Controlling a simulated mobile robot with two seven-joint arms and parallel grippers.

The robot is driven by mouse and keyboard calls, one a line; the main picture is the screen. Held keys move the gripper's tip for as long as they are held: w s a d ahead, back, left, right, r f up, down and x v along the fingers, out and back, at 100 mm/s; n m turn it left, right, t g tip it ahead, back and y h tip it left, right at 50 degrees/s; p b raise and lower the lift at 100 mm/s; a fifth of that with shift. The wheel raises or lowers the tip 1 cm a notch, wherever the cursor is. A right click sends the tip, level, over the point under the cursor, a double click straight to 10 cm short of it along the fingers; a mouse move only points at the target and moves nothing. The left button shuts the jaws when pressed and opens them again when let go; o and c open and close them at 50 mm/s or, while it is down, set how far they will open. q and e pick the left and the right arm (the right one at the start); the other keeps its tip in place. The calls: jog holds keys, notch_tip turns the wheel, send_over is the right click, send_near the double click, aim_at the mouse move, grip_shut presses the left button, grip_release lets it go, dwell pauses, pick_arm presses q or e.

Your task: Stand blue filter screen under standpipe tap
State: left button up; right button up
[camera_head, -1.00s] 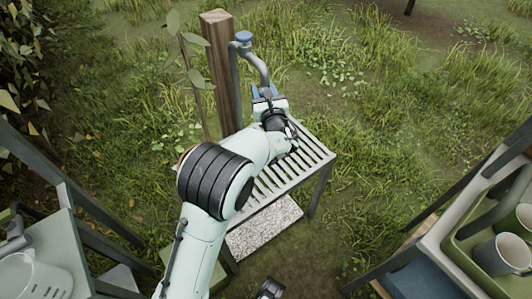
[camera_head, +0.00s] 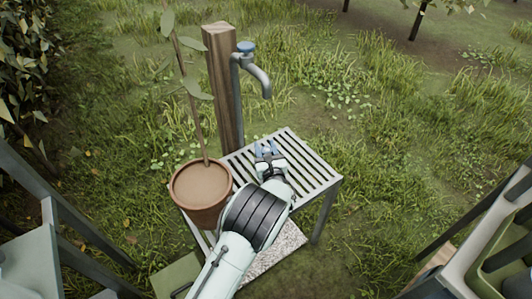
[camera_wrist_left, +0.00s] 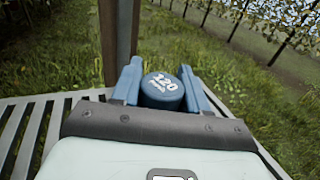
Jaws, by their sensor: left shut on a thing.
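The blue filter screen (camera_wrist_left: 163,91), a short blue cylinder whose face is marked 120, sits between the two blue fingers of my left gripper (camera_wrist_left: 160,85) in the left wrist view. In the head view my left gripper (camera_head: 268,150) is shut on it over the slatted bench (camera_head: 321,184). The screen is too small there to tell whether it touches the slats. The standpipe tap (camera_head: 262,80), a grey pipe with a blue handle, stands on a wooden post (camera_head: 222,90) behind the bench. Its spout end is above and beyond my gripper. My right gripper is not in view.
A terracotta pot (camera_head: 201,208) with a thin leafy plant stands at the bench's left. Grey slab (camera_head: 275,248) lies low under the bench. Frames and shelves edge both lower sides. The bench's right slats are bare.

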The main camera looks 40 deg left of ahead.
pick_arm(q)
jog(key=shift+f, duration=0.65)
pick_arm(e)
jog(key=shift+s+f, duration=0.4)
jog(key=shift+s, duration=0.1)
pick_arm(q)
jog(key=shift+f, duration=0.1)
jog(key=o, duration=1.1)
jog(key=shift+f, duration=0.1)
jog(key=shift+o, duration=0.2)
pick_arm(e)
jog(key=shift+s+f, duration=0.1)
pick_arm(q)
jog(key=shift+r, duration=0.25)
jog(key=p+v, duration=0.2)
jog(key=v, duration=1)
jog(key=shift+p, duration=0.35)
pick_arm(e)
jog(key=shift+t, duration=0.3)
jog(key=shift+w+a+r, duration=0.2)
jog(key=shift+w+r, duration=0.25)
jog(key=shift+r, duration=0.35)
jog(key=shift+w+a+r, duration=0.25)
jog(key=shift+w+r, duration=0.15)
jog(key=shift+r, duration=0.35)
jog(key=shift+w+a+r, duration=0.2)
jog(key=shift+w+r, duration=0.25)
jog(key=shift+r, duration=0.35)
